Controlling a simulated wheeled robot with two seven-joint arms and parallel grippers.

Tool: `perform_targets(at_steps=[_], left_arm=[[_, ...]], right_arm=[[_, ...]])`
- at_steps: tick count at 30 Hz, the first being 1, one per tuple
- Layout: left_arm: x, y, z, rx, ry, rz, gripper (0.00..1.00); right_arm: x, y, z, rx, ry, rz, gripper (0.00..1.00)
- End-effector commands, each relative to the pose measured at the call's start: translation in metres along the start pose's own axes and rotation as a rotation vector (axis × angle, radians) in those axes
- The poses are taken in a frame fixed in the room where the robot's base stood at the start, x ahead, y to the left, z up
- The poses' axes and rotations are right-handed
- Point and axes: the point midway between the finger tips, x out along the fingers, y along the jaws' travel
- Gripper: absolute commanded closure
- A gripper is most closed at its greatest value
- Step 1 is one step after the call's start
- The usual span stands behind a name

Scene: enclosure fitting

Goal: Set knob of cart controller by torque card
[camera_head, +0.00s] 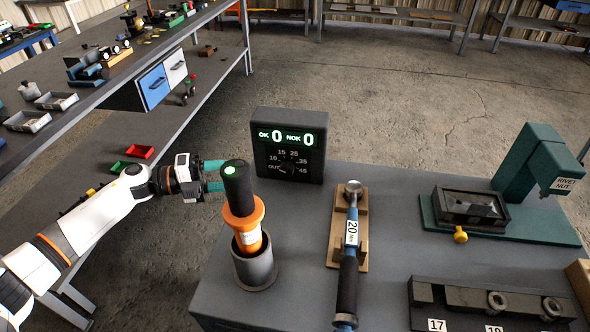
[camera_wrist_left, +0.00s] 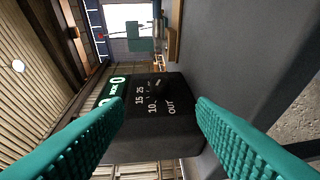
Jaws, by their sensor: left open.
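The cart controller (camera_head: 262,160) is a black box at the back left of the grey cart, its green display reading OK 0 and NOK 0. Below it is the small dark knob (camera_head: 288,168), ringed by OUT, 10, 15, 25, 35 and 45; its exact setting is too small to tell. My left gripper (camera_head: 222,175), with teal fingers, is open and empty, left of the controller and behind the orange tool. In the left wrist view the controller face (camera_wrist_left: 172,125) shows between the parted fingers, apart from them. A label (camera_head: 352,233) on the torque wrench reads 20 Nm. No separate torque card is distinguishable.
An orange tool (camera_head: 246,225) with a black handle and green light stands in a grey cup (camera_head: 256,270) close to my left gripper. The wrench (camera_head: 348,285) rests on a wooden cradle. A green rivet-nut press (camera_head: 530,165) and socket rail (camera_head: 470,297) are at right.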

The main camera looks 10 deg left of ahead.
Motion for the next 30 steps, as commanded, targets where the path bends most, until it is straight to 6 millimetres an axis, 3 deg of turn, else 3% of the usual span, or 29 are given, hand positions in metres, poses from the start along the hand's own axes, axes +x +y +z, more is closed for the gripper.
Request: perform_targets(at_steps=[8,18,30], left_arm=[[0.05,0.004,-0.001,-0.003,0.0,0.006,0.49],[0.105,0.002,-0.001,-0.005,0.004,0.004,0.49],[0.115,0.0,-0.001,-0.003,0.005,0.003,0.49]], right_arm=[[-0.014,0.042,0.0,0.006,0.002,0.053,0.64],[-0.022,0.022,-0.002,0.002,0.005,0.028,0.64],[-0.023,0.02,0.0,0.005,0.003,0.026,0.64]])
